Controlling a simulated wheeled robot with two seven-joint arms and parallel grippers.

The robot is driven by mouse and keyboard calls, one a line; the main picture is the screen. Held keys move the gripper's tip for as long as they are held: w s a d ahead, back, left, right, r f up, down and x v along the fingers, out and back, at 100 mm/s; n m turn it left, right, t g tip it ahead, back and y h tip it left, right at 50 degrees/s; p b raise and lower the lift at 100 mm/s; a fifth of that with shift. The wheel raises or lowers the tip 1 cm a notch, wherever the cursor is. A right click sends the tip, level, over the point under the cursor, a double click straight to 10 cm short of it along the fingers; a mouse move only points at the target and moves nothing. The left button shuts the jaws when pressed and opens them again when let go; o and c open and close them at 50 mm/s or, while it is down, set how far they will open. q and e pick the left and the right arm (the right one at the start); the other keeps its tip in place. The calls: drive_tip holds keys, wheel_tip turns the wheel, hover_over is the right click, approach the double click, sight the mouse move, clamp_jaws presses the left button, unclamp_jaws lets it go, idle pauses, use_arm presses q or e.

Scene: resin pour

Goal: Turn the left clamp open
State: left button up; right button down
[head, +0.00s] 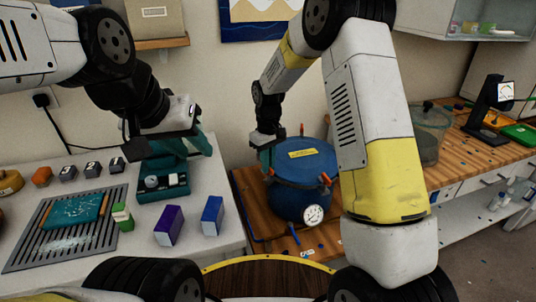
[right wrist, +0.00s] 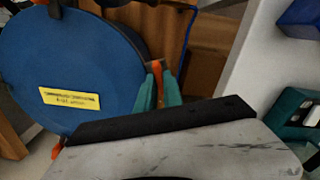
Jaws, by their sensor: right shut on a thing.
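The blue pressure pot (head: 302,204) stands on the wooden bench with its round blue lid (head: 312,160) on. Orange clamps sit around the lid's rim. The left clamp (head: 271,172) shows just below my right gripper (head: 267,156), and in the right wrist view its orange handle (right wrist: 156,72) is between the teal fingers, which are shut on it. How far this clamp is turned I cannot tell. Another clamp (head: 302,130) is at the back and one (head: 325,179) at the front right. My left gripper (head: 182,148) is over the left table, its opening unclear.
A pressure gauge (head: 313,215) is on the pot's front. A teal scale (head: 163,188), a purple box (head: 169,225), a blue box (head: 212,216) and a grey grated tray (head: 25,243) are on the left table. A clear container (head: 429,125) stands on the right bench.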

drive_tip(key=shift+n, duration=0.3)
drive_tip(key=c, duration=1.5)
unclamp_jaws()
drive_tip(key=shift+r, duration=0.1)
wheel_tip(320, 180, up, 7)
drive_tip(key=shift+f, duration=0.1)
drive_tip(key=shift+r, duration=0.45)
